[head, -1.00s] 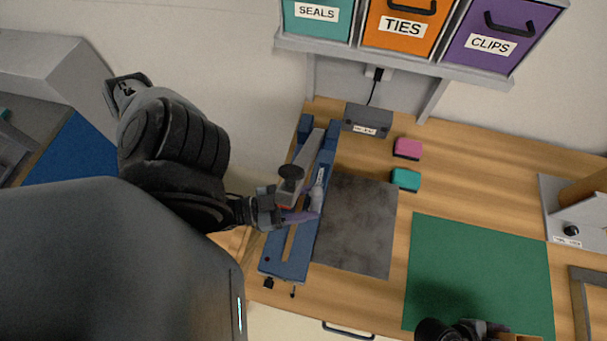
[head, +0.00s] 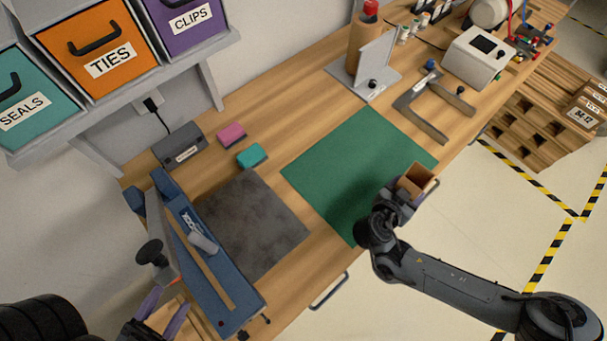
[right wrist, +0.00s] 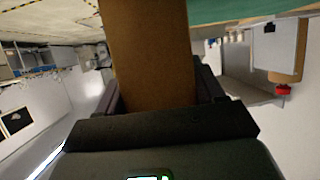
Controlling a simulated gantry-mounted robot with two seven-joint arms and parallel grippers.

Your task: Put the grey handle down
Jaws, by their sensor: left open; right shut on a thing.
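A blue bench sealer (head: 221,291) stands at the left of the table in the head view. A long grey handle bar (head: 187,262) with a black knob (head: 151,253) runs along its left side and looks raised and tilted. My left gripper (head: 162,314) is open at the lower left, near the bar's front end, with purple fingers; contact is unclear. My right gripper (head: 402,192) is shut on a brown open box (head: 417,178), above the green mat's front edge. The box also fills the right wrist view (right wrist: 150,55).
A grey plate (head: 255,222) lies right of the sealer, with a pink block (head: 232,133) and a teal block (head: 251,155) behind. The green mat (head: 335,165) is mostly clear. Labelled bins (head: 105,50) hang above the back left.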

